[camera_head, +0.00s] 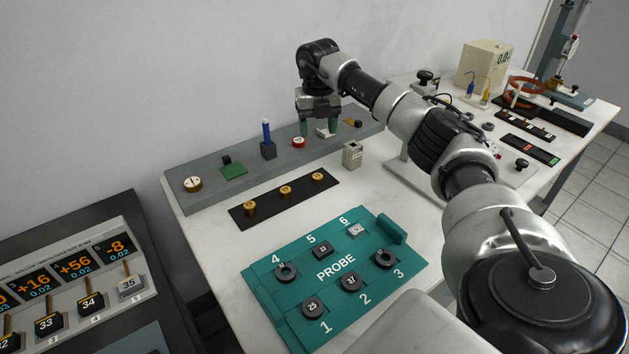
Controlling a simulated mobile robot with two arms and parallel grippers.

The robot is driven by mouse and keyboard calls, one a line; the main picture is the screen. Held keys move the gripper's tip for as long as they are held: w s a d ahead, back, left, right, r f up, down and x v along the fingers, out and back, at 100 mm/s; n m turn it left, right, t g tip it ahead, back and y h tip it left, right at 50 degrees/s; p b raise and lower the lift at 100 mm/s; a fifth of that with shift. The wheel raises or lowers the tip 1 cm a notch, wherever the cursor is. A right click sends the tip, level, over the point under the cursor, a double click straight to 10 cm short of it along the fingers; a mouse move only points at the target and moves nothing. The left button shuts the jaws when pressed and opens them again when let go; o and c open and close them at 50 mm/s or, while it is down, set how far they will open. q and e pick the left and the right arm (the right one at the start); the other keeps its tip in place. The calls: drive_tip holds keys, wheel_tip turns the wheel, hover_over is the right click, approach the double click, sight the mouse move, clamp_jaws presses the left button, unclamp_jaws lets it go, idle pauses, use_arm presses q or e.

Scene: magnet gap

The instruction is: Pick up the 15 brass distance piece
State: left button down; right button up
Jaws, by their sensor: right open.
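Three brass distance pieces stand in a row on a black strip (268,203): a left one (250,208), a middle one (286,191) and a right one (318,177). Their numbers are too small to read surely, so I cannot tell which is the 15. My right gripper (318,130) is open, its two green fingers pointing down over the grey shelf behind the strip. It is apart from the brass pieces, beyond the right one. I see nothing held in it. My left gripper is not in view.
The grey shelf (215,190) carries a blue-topped post (267,138), a red ring piece (298,142) and other small parts. A teal PROBE tray (281,311) with numbered places lies in front. A small grey block (352,154) stands right of the strip. White table lies bare between strip and tray.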

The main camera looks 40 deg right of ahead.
wheel_tip(320, 180, down, 4)
drive_tip(key=b, duration=0.3)
hover_over(317, 176)
drive_tip(key=f, duration=0.5)
drive_tip(key=shift+w, duration=0.2)
drive_tip(key=f, duration=0.5)
drive_tip(key=shift+s+f+p, duration=0.2)
drive_tip(key=shift+s+p, duration=0.05)
drive_tip(key=shift+p, duration=0.05)
drive_tip(key=c, duration=1)
drive_tip(key=shift+r, duration=0.1)
